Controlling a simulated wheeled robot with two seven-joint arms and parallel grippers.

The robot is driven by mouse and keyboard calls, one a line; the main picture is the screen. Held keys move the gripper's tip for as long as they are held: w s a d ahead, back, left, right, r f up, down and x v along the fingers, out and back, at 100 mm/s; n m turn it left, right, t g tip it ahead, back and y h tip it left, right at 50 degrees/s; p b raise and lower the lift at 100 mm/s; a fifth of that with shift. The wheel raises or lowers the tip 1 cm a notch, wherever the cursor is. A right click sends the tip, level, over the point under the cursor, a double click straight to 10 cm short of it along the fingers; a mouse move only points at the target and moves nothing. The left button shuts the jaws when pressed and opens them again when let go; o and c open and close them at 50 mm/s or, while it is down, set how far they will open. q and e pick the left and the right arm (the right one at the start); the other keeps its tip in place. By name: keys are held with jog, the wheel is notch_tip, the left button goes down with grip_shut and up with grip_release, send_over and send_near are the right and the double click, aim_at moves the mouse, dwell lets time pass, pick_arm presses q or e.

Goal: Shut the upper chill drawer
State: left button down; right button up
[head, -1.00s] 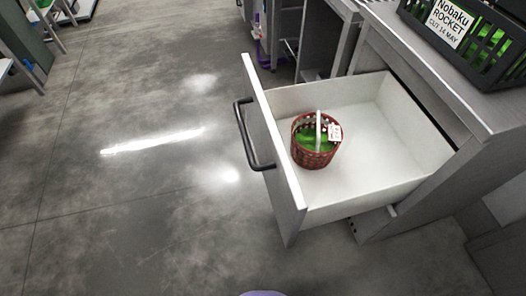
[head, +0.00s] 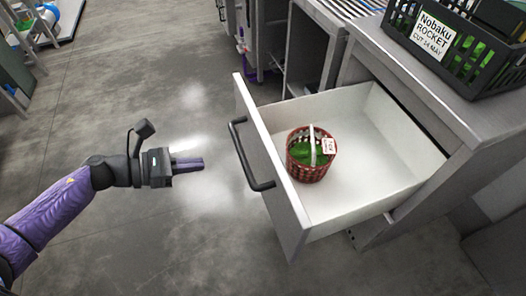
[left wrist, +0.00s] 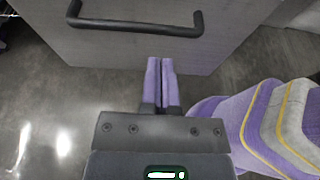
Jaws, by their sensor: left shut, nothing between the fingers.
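The upper chill drawer (head: 398,203) is pulled well out of its grey cabinet in the head view. Its front panel (head: 268,165) faces left and bears a dark bar handle (head: 249,155). A red basket (head: 307,168) with green contents, a pale handle and a small tag stands upright inside the drawer. My left gripper (head: 202,164) is shut and empty, to the left of the handle and apart from it. In the left wrist view the shut fingers (left wrist: 160,82) point at the front panel (left wrist: 220,50), below the handle (left wrist: 135,25). My right gripper is not in view.
A black crate (head: 462,75) labelled Nobaku Rocket stands on the cabinet top (head: 420,80) above the drawer. Grey floor (head: 130,240) lies open to the left of the drawer. Other steel furniture (head: 310,60) stands beyond the drawer.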

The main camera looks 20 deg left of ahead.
aim_at(264, 155)
pick_arm(q)
jog(key=x, duration=0.3)
jog(key=b+x, duration=0.1)
jog(key=x, duration=0.3)
jog(key=b+x, duration=0.1)
jog(key=x, duration=0.3)
jog(key=shift+w+d+r, duration=0.25)
jog(key=shift+w+d, duration=0.4)
jog(key=shift+d, duration=0.15)
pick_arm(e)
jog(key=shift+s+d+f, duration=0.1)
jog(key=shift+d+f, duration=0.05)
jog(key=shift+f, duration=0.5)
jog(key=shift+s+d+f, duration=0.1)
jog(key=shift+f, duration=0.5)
